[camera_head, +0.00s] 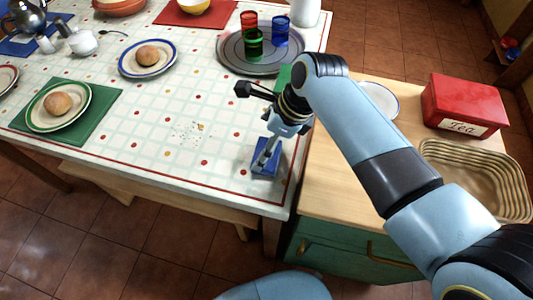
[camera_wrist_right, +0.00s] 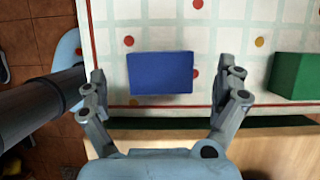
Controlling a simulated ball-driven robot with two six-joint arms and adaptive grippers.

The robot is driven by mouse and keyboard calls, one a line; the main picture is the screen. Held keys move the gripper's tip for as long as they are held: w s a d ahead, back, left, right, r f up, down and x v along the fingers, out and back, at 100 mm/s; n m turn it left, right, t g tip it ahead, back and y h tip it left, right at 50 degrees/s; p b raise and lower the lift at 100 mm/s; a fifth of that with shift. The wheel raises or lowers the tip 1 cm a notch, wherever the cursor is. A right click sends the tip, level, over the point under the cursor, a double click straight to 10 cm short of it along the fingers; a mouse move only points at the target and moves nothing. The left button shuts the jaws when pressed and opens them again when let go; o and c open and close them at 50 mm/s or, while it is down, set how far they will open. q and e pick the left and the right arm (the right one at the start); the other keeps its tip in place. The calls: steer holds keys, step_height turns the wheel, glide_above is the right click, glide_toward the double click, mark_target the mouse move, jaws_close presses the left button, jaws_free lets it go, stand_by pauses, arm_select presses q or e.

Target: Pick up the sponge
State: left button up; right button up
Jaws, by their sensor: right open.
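A blue rectangular block (camera_wrist_right: 160,73), which looks like the sponge, lies flat on the tiled table near its front right corner. In the head view the blue block (camera_head: 268,170) is partly covered by my right gripper (camera_head: 266,155). In the wrist view my right gripper (camera_wrist_right: 166,76) is open, with one finger on each side of the block and gaps between. It points down over the block; its exact height above the table is hard to tell. My left gripper is not in view.
A green block (camera_wrist_right: 298,76) lies to the right in the wrist view. A tray (camera_head: 230,62) with cups stands behind. A bread plate (camera_head: 148,59) is at left. The wooden counter on the right holds a red tea tin (camera_head: 463,103) and a basket (camera_head: 470,165). Crumbs lie left of the block.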

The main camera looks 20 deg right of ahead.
mark_target(259, 152)
steer(key=shift+w+a+f, duration=0.1)
steer(key=shift+f, duration=0.3)
steer(key=x, duration=0.4)
steer(key=shift+f+b, duration=0.4)
steer(key=shift+c, duration=1)
steer(key=c, duration=0.5)
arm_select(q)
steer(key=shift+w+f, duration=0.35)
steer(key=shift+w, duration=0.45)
arm_select(e)
steer(key=shift+r, duration=0.15)
steer(key=v, duration=0.2)
steer(key=a+p+v, duration=0.1)
steer(key=v, duration=0.1)
steer(key=shift+w+d+r, duration=0.1)
steer(key=shift+w+r, duration=0.05)
steer(key=shift+r, duration=0.15)
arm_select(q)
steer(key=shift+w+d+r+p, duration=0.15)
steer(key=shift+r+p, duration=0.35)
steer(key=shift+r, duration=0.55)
arm_select(e)
steer(key=s+d+r, duration=0.5)
steer(key=s+r, duration=0.1)
steer(key=s, duration=0.3)
steer(key=shift+s+d+r, duration=0.25)
steer(key=shift+s+d, duration=0.05)
steer(key=shift+d, duration=0.1)
